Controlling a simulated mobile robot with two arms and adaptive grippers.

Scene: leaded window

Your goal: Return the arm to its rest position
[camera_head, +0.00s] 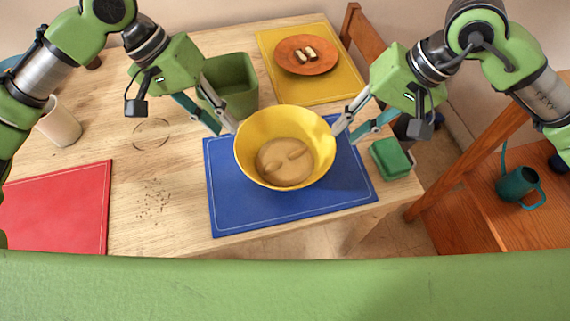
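My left gripper (229,127) comes down at the left rim of a yellow bowl (254,133). My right gripper (338,130) is at the bowl's right rim. The bowl stands over a blue mat (229,214) and holds something tan and dough-like (285,163). Each gripper's fingertips are close to the rim on its side; I cannot tell whether they clamp it. I also cannot tell whether the bowl touches the mat.
A green bin (231,83) stands behind my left gripper. An orange plate (306,55) lies on a yellow mat (333,87) at the back. A white cup (59,122) and red mat (60,207) are left.

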